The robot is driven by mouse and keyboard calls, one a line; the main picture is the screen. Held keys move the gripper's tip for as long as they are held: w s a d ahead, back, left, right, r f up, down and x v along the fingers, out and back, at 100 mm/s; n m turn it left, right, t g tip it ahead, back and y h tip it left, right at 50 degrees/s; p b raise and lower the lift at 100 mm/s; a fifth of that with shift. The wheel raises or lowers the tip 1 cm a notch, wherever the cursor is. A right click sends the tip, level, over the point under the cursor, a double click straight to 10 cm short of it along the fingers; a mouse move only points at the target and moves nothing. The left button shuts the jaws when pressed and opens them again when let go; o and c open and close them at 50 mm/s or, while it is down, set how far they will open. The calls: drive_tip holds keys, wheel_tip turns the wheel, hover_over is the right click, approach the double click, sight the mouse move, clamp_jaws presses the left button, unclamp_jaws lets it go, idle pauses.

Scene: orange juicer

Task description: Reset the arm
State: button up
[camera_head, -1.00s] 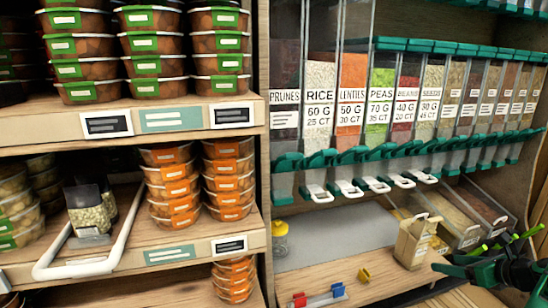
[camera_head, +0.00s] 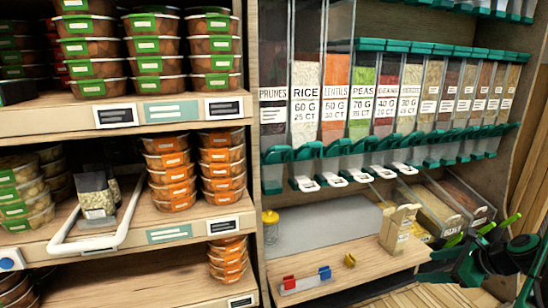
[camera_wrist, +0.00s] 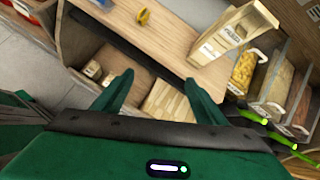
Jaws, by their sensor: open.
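My gripper (camera_wrist: 157,92) shows in the wrist view with its two green fingers spread apart and nothing between them. It hangs in front of the wooden counter, with the shelf below the counter behind its fingers. In the head view, part of my green and black arm (camera_head: 490,260) shows at the lower right, in front of the bins; the fingertips are not clear there. The task names no other object.
A paper bag (camera_head: 398,230) stands on the counter's right end, near a small yellow clip (camera_head: 349,260). A red and blue clip holder (camera_head: 305,281) lies at the front edge. Dispensers (camera_head: 360,110) hang above. Open bins (camera_head: 465,200) stand at right. Stacked tubs (camera_head: 222,165) fill the left shelves.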

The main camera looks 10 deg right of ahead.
drive_tip(key=s+a+r+n+g+h, duration=0.1)
drive_tip(key=s+a+r+n+g, duration=0.3)
drive_tip(key=s+n, duration=0.6)
drive_tip(key=s+a+r+n+g+h, duration=0.1)
drive_tip(key=s+a+r+n+g, duration=0.3)
drive_tip(key=s+a+r+n, duration=0.3)
drive_tip(key=s+a+n, duration=0.2)
drive_tip(key=s+n, duration=0.2)
drive_tip(key=n, duration=0.1)
drive_tip(key=shift+s+a+r+g, duration=0.25)
drive_tip(key=shift+a+r+g, duration=0.1)
drive_tip(key=shift+r+g, duration=0.05)
drive_tip(key=shift+w+f+h, duration=0.25)
drive_tip(key=shift+w+h, duration=0.05)
drive_tip(key=shift+w, duration=0.3)
